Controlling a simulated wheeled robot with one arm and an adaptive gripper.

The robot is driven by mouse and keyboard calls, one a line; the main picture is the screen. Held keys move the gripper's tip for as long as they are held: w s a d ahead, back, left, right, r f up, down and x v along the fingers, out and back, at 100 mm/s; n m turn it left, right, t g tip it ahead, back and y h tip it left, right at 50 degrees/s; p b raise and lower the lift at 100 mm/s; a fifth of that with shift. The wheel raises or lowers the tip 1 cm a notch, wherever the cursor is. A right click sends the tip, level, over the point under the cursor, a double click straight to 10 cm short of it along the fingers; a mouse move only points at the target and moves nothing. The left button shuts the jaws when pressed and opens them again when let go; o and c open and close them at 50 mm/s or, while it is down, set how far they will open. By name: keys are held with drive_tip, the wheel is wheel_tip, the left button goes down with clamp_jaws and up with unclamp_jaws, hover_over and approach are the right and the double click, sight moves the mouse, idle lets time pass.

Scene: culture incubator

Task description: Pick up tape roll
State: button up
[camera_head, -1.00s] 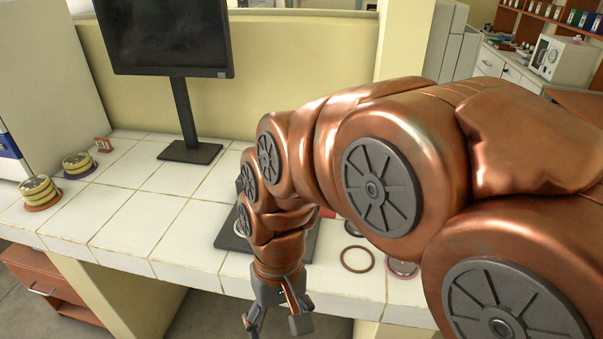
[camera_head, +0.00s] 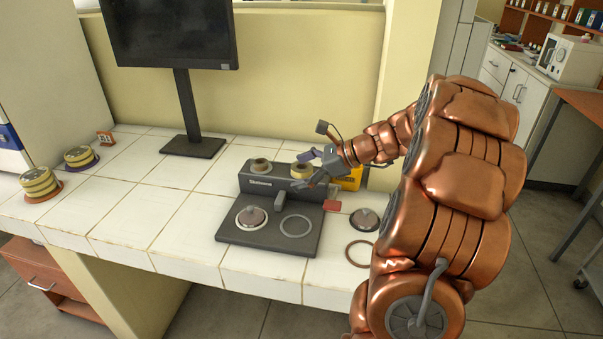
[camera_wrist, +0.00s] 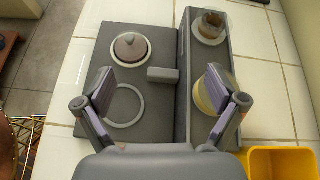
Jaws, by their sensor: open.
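A yellow-beige tape roll (camera_head: 301,171) sits on top of the raised back part of a dark grey device (camera_head: 258,185). In the wrist view the roll (camera_wrist: 203,98) is partly hidden behind the right finger. A second roll-like item (camera_head: 260,165), brownish inside with a clear part around it, stands at the other end of the same raised part; it also shows in the wrist view (camera_wrist: 210,24). My gripper (camera_wrist: 160,88) is open and empty, its fingers spread above the device. In the head view my gripper (camera_head: 304,171) overlaps the yellow-beige roll; I cannot tell if they touch.
A yellow bin (camera_head: 350,178) stands at the right. A brown ring (camera_head: 359,254) and another lid (camera_head: 365,219) lie nearby.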

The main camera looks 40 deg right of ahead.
sight(307, 167)
drive_tip(key=d+m+t, duration=0.1)
drive_tip(key=d, duration=0.2)
drive_tip(key=d+m, duration=0.1)
drive_tip(key=d, duration=0.2)
drive_tip(key=d+m+t+h, duration=0.1)
drive_tip(key=d+m, duration=0.1)
drive_tip(key=d, duration=0.1)
drive_tip(key=shift+w+d+f+t, duration=0.1)
drive_tip(key=shift+d+f+t, duration=0.2)
drive_tip(key=shift+d, duration=0.1)
drive_tip(key=shift+w, duration=0.2)
drive_tip(key=shift+h, duration=0.3)
drive_tip(key=shift+s+a+f+p+x, duration=0.1)
drive_tip(key=shift+x, duration=1.1)
drive_tip(key=shift+s+a+f+p+x, duration=0.1)
drive_tip(key=shift+f+p+x, duration=0.05)
drive_tip(key=shift+x, duration=1.1)
drive_tip(key=shift+s+a+f+p+x, duration=0.1)
drive_tip(key=shift+x, duration=1.1)
drive_tip(key=c, duration=1.1)
drive_tip(key=shift+c, duration=0.2)
